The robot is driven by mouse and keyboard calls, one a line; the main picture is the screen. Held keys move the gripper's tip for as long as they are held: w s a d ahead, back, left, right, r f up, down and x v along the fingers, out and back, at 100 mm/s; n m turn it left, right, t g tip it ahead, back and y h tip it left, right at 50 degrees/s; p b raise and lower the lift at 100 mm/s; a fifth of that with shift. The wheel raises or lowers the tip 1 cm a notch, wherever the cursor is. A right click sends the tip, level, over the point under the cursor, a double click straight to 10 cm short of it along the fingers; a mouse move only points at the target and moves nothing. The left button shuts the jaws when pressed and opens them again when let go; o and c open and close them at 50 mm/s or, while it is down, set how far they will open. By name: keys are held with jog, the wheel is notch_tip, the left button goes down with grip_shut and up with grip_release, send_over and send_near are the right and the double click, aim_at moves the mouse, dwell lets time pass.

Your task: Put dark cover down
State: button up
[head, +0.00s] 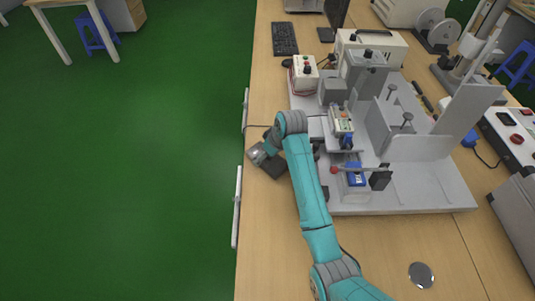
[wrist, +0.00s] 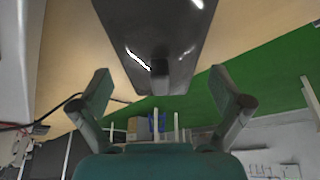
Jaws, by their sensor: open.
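The dark cover (wrist: 150,30) is a glossy dark plate with a small knob (wrist: 159,75) on it, at the top middle of the wrist view. In the head view the dark cover (head: 272,168) appears at the table's left edge, partly hidden by my arm. My gripper (wrist: 163,100) is open, with one finger on each side of the knob and a visible gap to both. In the head view my gripper (head: 257,153) is beside the cover. Whether the cover rests fully on the table is hard to tell.
The wooden table (head: 262,230) has free room at its front left. A grey test fixture (head: 410,190) with a blue-faced device (head: 355,176) stands right of my arm. A keyboard (head: 285,38) lies behind. A round metal disc (head: 421,275) lies at the front right.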

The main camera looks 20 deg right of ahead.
jog(key=v, duration=1.2)
jog(key=shift+r, duration=0.15)
jog(key=shift+s, duration=0.1)
